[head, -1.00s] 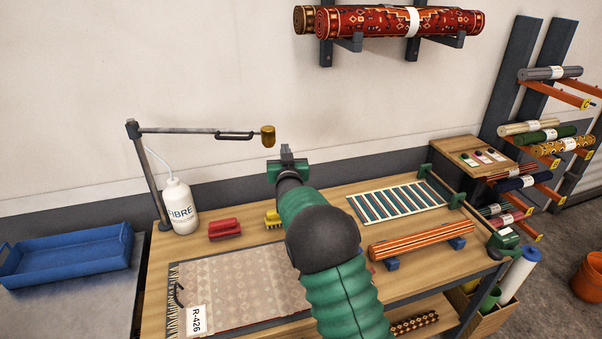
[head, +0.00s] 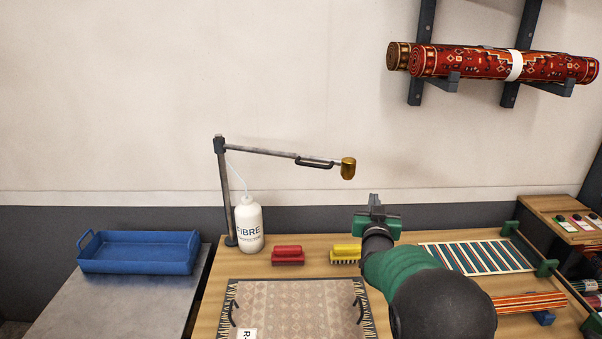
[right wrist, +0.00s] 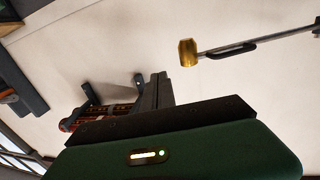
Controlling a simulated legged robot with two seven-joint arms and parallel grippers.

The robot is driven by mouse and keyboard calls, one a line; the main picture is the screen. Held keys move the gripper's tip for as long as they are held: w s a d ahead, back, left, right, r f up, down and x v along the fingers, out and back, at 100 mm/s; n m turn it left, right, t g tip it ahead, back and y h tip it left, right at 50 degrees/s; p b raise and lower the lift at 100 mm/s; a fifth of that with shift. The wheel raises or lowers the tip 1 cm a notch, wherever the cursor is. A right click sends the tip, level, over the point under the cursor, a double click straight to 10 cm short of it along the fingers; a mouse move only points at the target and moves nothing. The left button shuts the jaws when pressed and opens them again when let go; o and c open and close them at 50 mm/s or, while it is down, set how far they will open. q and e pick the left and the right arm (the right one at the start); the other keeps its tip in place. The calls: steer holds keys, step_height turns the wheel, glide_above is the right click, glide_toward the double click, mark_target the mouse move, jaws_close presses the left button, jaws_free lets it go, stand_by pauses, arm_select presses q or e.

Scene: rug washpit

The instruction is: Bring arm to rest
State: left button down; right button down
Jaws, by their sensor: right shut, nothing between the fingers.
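My right arm comes in from the bottom right of the head view. Its green-bodied right gripper (head: 375,205) is raised over the back of the wooden table (head: 211,312), fingers pointing up and away. The gripper is shut and empty. In the right wrist view its dark fingers (right wrist: 160,90) are together against the pale wall. My left gripper is not in the head view.
A jointed metal arm with a brass head (head: 348,168) reaches towards my right gripper. On the table are a white FIBRE bottle (head: 249,226), a red brush (head: 288,255), a yellow brush (head: 346,253), a patterned rug (head: 297,308) and a striped rack (head: 477,257). A blue tray (head: 138,253) stands left.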

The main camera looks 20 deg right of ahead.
steer(key=s+a+f+n+g+y, duration=0.2)
steer(key=s+a+f+g+y, duration=0.15)
steer(key=a+f, duration=0.5)
steer(key=s+a+f+n+g+y, duration=0.1)
steer(key=s+a+f+g+y, duration=0.1)
steer(key=s+a+f+y, duration=0.45)
steer(key=s+a+f+n+g, duration=0.2)
steer(key=s+a+f, duration=0.3)
steer(key=s, duration=0.4)
steer(key=s+a+f+n+g, duration=0.1)
steer(key=s+a+f+g, duration=0.3)
steer(key=s+a, duration=0.4)
steer(key=shift+s+a+f+n+g, duration=0.3)
steer(key=shift+s+f+n+g, duration=0.05)
steer(key=shift+s+n+g, duration=0.1)
steer(key=shift+a, duration=0.15)
